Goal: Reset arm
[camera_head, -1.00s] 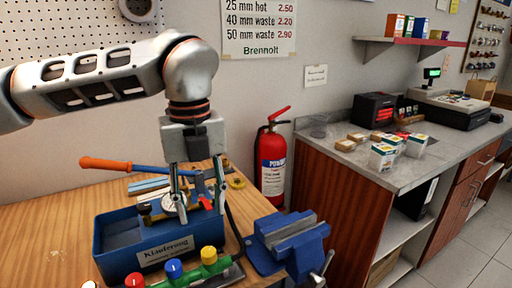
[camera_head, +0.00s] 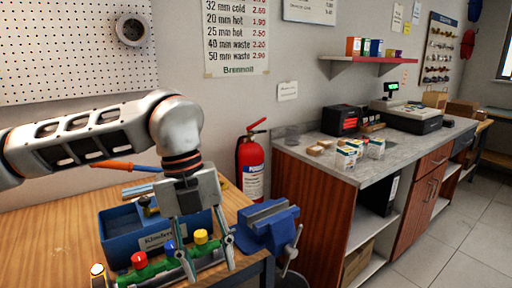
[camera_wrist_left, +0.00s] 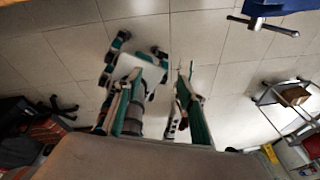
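My left gripper (camera_head: 210,265) hangs pointing down near the front edge of the wooden workbench (camera_head: 50,225). Its two fingers are spread apart with nothing between them. In the head view it partly covers the blue bin (camera_head: 118,238), labelled with "Klinder..." lettering, and the strip with red, blue and yellow knobs (camera_head: 160,268). The left wrist view shows the fingers (camera_wrist_left: 160,110) apart above the tiled floor. My right gripper is not in view.
A blue vise (camera_head: 268,222) stands on the bench just right of the gripper; its handle also shows in the wrist view (camera_wrist_left: 262,24). An orange-handled tool (camera_head: 112,165) lies behind the bin. A fire extinguisher (camera_head: 251,165) and a counter (camera_head: 315,170) stand to the right. The tiled floor is open.

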